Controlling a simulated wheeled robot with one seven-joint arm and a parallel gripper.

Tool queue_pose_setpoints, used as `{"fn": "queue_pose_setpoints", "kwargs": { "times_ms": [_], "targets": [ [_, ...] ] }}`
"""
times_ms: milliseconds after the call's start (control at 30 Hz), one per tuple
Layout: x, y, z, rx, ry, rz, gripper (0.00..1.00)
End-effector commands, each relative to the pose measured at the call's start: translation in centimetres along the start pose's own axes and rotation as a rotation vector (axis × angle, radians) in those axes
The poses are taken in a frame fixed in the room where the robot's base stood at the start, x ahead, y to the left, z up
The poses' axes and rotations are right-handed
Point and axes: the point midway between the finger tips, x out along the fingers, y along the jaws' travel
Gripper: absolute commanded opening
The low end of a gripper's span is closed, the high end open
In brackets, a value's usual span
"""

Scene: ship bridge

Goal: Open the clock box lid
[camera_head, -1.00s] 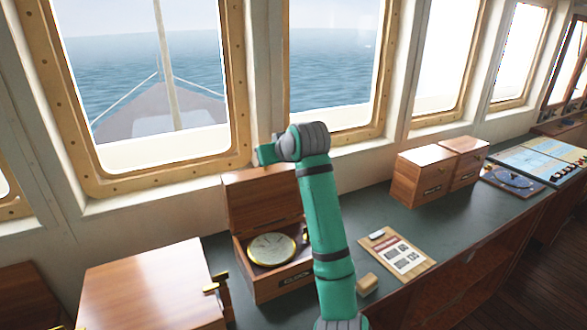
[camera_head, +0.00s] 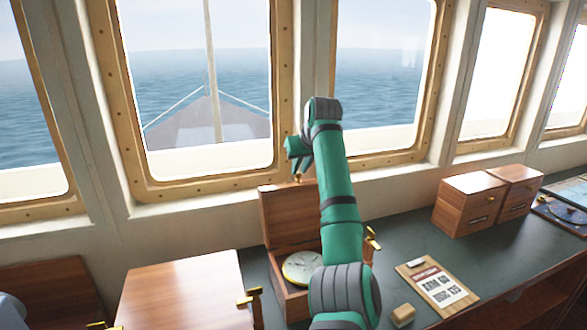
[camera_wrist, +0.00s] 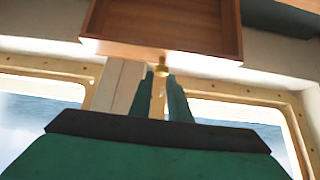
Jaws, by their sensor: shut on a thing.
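The wooden clock box (camera_head: 293,303) stands on the counter in the head view, with a round brass-rimmed clock (camera_head: 302,267) inside, partly hidden by my arm. Its lid (camera_head: 286,218) stands raised, roughly upright, at the back of the box. In the wrist view the lid (camera_wrist: 165,48) is close, with a small brass knob (camera_wrist: 162,67) at its edge. My gripper (camera_wrist: 160,76) is shut on the knob, its fingertips beside it. In the head view my gripper (camera_head: 299,174) is at the lid's top edge, partly hidden by my arm.
A closed wooden box (camera_head: 180,290) stands to the left. A clipboard (camera_head: 437,284) and a small light block (camera_head: 403,314) lie to the right. Two wooden boxes (camera_head: 468,205) stand farther right. Windows (camera_head: 200,90) rise close behind the lid. Bare counter (camera_head: 400,235) shows right of my arm.

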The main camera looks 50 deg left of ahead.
Motion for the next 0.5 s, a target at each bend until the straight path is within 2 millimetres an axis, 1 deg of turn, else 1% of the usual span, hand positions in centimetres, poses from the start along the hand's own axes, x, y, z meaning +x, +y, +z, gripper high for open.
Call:
{"fn": "queue_pose_setpoints", "kwargs": {
  "times_ms": [33,100,400,433,467,500],
  "targets": [
    [0.18,0.6,-0.26,0.005,0.004,0.011,0.0],
    [0.34,0.87,-0.21,0.008,-0.004,0.013,0.0],
    [0.85,1.32,0.11,0.013,-0.022,0.014,0.0],
    [0.88,1.33,0.15,0.014,-0.023,0.014,0.04],
    [0.9,1.35,0.2,0.014,-0.024,0.013,0.11],
    [0.94,1.36,0.28,0.015,-0.026,0.013,0.21]
  ]
}}
